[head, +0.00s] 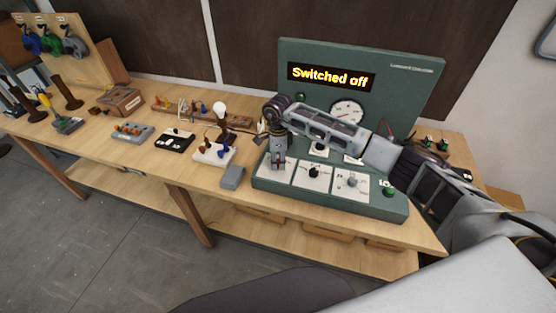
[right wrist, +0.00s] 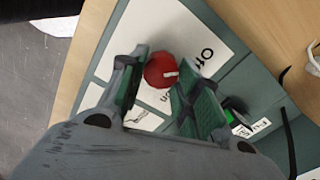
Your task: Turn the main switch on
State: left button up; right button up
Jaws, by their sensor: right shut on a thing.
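The main switch is a red round knob (right wrist: 158,72) with a white mark, on a white plate (right wrist: 160,30) lettered "Off" and "on". The mark sits on the knob's right side in the right wrist view, towards "Off". My right gripper (right wrist: 163,88) has its green-padded fingers shut on the knob, one on each side. In the head view my right gripper (head: 278,163) reaches down over the left end of the green test panel (head: 330,204) and hides the knob. The panel's display (head: 331,78) reads "Switched off". My left gripper is not in view.
Other white plates with a black knob (head: 318,174) and a grey knob (head: 351,183) lie right of my gripper. A green button (head: 389,191) is at the panel's right end. A grey block (head: 232,177) and a bulb holder (head: 214,153) stand close on the left.

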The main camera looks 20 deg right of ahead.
jog(key=shift+m+b, duration=0.3)
jog(key=shift+m, duration=0.1)
jog(key=shift+f+m+b, duration=0.1)
jog(key=shift+m+b, duration=0.75)
jog(key=shift+m, duration=0.55)
jog(key=m+b, duration=0.2)
jog(key=m, duration=0.3)
jog(key=shift+s+a, duration=0.1)
jog(key=m+b, duration=0.1)
jog(key=m, duration=0.4)
jog(key=shift+b, duration=0.4)
jog(key=shift+a+m+b, duration=0.15)
jog(key=shift+m+b, duration=0.25)
jog(key=shift+m, duration=1.7)
jog(key=o, duration=1)
